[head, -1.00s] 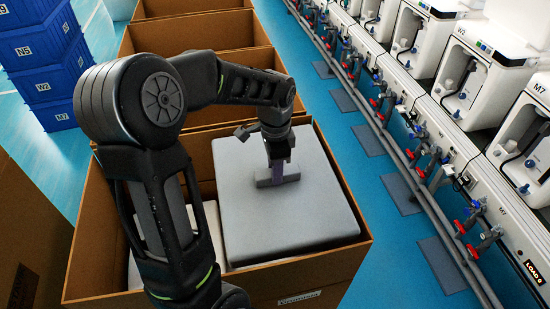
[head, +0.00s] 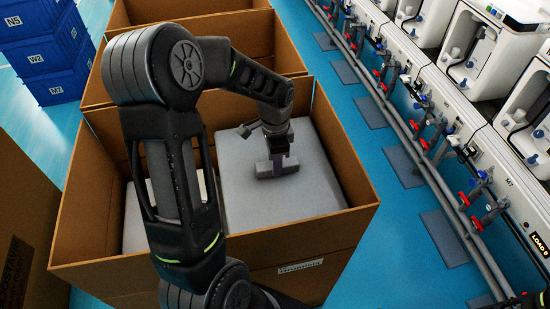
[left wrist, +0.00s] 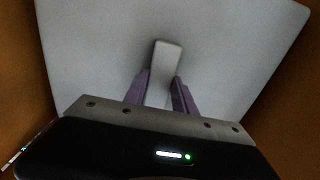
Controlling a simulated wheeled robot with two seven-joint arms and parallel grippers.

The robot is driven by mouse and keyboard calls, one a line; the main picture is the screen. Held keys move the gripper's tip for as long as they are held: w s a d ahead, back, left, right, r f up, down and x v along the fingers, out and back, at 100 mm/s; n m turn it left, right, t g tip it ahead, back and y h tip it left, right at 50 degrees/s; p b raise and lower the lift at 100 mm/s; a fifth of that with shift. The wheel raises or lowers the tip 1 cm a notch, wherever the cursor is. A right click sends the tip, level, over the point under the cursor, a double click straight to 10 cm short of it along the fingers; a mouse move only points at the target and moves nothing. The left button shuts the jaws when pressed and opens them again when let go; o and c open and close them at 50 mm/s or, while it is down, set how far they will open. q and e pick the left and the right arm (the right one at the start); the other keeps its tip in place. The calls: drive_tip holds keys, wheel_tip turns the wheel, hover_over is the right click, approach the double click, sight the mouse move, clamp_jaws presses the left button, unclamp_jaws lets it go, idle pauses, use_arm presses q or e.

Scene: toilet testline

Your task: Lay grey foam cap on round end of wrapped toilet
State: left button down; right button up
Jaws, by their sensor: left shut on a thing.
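The grey foam cap (head: 310,190) is a thick square slab with a raised grip block on top. It lies level inside an open cardboard box (head: 345,222), below the rim, filling its right part. My left gripper (head: 279,166) points down and is shut on the grip block, which also shows in the left wrist view (left wrist: 165,60) between the purple fingers (left wrist: 160,88). The wrapped toilet's round end cannot be seen under the cap. Whether the cap touches anything beneath is hidden. My right gripper is not in view.
A pale grey piece (head: 138,215) sits in the box's left part, partly behind my arm. More open cardboard boxes (head: 260,55) stand behind. Blue crates (head: 45,55) are at far left. A pipe rail (head: 440,180) and test stations run along the right, with blue floor between.

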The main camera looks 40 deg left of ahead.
use_arm(q)
wheel_tip(320, 180, down, 15)
drive_tip(key=b, duration=1)
drive_tip(key=shift+f+b, duration=0.15)
drive_tip(key=shift+b, duration=0.2)
drive_tip(key=shift+s+a+f, duration=0.2)
drive_tip(key=shift+f, duration=0.15)
idle(0.4)
drive_tip(key=c, duration=0.9)
unclamp_jaws()
wheel_tip(320, 180, up, 8)
drive_tip(key=shift+f, duration=0.1)
